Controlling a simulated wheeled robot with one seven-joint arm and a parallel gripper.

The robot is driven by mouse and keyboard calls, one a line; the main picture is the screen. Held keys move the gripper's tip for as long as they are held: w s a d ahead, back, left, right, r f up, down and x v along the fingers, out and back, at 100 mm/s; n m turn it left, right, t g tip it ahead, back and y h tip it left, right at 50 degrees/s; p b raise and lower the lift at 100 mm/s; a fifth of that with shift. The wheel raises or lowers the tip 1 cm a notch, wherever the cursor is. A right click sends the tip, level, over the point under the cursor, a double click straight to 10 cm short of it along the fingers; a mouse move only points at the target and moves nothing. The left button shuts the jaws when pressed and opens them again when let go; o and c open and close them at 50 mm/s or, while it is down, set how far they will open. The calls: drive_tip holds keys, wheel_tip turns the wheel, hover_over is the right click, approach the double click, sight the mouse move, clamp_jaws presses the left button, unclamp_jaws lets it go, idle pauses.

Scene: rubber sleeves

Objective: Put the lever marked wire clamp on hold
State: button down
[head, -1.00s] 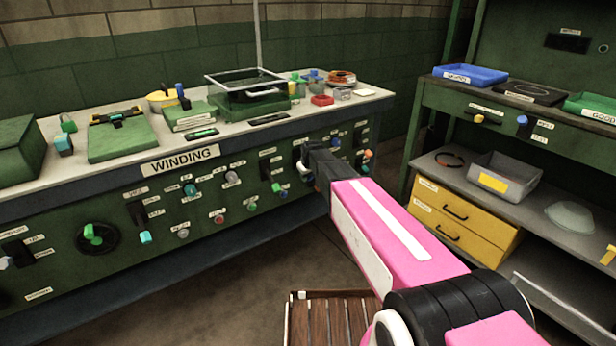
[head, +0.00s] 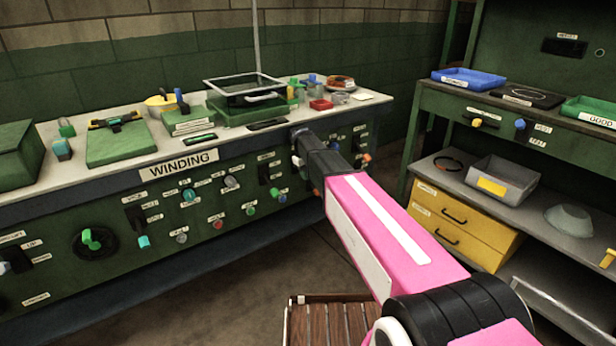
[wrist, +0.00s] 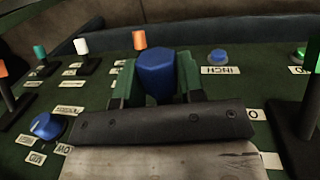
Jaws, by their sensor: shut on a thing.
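In the wrist view my gripper (wrist: 157,88) is shut on a blue hexagonal handle (wrist: 158,68), with one green finger on each side of it. The lettering beside this handle is hidden or unreadable, so I cannot confirm the words wire clamp or hold. In the head view my gripper (head: 299,146) is at the front panel of the winding bench (head: 112,212), near its right end. There the arm and gripper hide the held handle and its labels.
In the wrist view a blue button (wrist: 218,55) labelled INCH, a blue knob (wrist: 46,126), an orange-tipped lever (wrist: 139,41) and a white-tipped lever (wrist: 82,45) are close around the gripper. A wooden slatted seat (head: 330,322) stands below my arm. Yellow drawers (head: 455,222) are at the right.

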drive_tip(key=shift+r+g, duration=0.2)
drive_tip(key=shift+g, duration=0.1)
drive_tip(key=c, duration=0.7)
unclamp_jaws()
drive_tip(key=shift+c, duration=0.2)
wheel_tip(320, 180, up, 4)
drive_tip(key=shift+r, duration=0.25)
drive_tip(key=s+a+r, duration=0.6)
drive_tip(key=s+a, duration=0.2)
drive_tip(key=shift+a+r, duration=0.25)
